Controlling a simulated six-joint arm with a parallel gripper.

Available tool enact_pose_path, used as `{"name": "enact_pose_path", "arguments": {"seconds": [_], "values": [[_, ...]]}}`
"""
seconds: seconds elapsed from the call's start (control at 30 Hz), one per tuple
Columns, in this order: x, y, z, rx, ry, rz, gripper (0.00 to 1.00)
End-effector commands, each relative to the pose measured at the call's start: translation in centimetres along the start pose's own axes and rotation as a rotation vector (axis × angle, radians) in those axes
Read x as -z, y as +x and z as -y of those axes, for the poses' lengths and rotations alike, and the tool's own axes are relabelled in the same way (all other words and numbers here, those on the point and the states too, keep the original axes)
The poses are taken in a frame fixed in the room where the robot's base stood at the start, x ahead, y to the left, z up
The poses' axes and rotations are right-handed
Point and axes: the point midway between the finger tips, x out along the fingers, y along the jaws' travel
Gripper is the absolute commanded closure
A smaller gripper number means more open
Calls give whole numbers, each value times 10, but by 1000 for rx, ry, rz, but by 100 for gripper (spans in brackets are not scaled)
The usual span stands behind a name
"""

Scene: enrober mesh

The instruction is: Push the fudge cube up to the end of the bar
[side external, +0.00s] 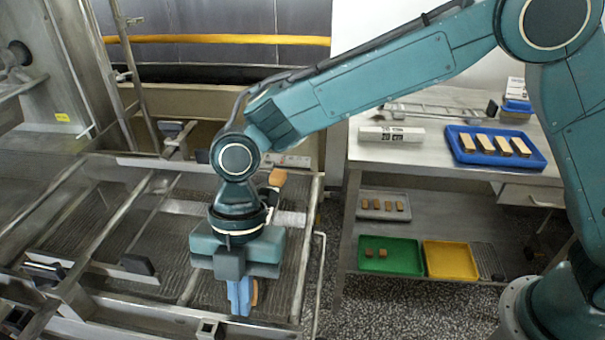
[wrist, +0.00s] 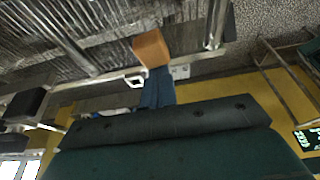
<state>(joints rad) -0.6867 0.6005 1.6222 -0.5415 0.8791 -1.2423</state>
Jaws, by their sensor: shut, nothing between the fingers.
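An orange-brown fudge cube (wrist: 151,48) shows in the wrist view right at the tips of my blue fingers. In the side view a sliver of a brown piece (side external: 255,292), seemingly this cube, shows just right of the fingertips, mostly hidden behind them. My gripper (side external: 239,300) points down low over the wire mesh (side external: 215,285), its fingers shut together with nothing between them; it also shows in the wrist view (wrist: 155,88). I cannot tell whether the fingers touch the cube. Metal bars (side external: 190,287) cross the mesh; which one the task means is unclear.
Another orange-brown piece (side external: 277,177) shows at the far side of the mesh, behind my wrist. Metal frame rails (side external: 100,225) with dark blocks surround the mesh. To the right, a steel table (side external: 440,165) holds a blue tray (side external: 540,158), with green and yellow trays below.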

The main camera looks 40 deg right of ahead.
Motion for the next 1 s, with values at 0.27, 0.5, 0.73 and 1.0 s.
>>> {"name": "enact_pose_path", "arguments": {"seconds": [0.27, 0.5, 0.73, 1.0], "values": [[-35, -12, -1, -2, 4, 0, 100], [-45, -16, 0, 0, 1, 0, 100], [-45, -16, 0, 0, 1, 0, 100], [-36, -13, 0, 0, -2, 0, 100]]}}
